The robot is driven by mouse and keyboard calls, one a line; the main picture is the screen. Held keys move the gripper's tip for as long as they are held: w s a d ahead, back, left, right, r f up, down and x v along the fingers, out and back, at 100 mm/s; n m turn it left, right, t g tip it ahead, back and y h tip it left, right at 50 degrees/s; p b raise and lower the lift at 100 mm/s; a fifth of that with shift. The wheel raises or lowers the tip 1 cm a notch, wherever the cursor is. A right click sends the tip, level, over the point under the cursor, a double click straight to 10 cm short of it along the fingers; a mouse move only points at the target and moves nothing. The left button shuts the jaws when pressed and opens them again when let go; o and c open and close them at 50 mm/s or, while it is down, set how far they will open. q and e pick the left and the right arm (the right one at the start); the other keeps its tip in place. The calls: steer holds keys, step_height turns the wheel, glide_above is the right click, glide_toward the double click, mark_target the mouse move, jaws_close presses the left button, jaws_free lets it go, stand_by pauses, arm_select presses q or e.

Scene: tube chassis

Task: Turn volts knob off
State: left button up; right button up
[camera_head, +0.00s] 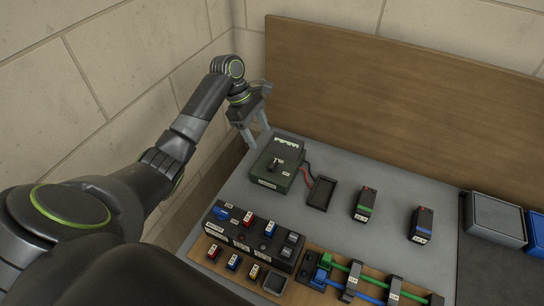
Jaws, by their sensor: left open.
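A dark green box (277,166) stands at the back left of the grey bench, with a small dark knob (274,165) with a pale mark on its top face. This looks like the volts knob, but the labels are too small to read. My left gripper (257,135) is open and empty, with its grey fingers pointing down beyond the box's back left corner. It appears apart from the knob. My right gripper is out of view.
Red and black leads run from the box to a dark tray (320,194). A black block (250,237) with coloured plugs stands in front. Green-marked (364,205) and blue-marked (420,225) modules stand to the right. A wooden panel (400,85) closes the back.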

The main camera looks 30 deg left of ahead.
mark_target(273, 163)
arm_select(q)
steer(key=p+x, duration=0.1)
steer(key=x, duration=0.9)
steer(key=shift+w, duration=0.1)
steer(key=shift+d+f, duration=0.2)
steer(key=shift+f, duration=0.5)
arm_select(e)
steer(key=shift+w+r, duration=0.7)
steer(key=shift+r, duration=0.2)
arm_select(q)
steer(key=c, duration=1)
steer(key=shift+r+p, duration=0.1)
steer(key=shift+p, duration=0.2)
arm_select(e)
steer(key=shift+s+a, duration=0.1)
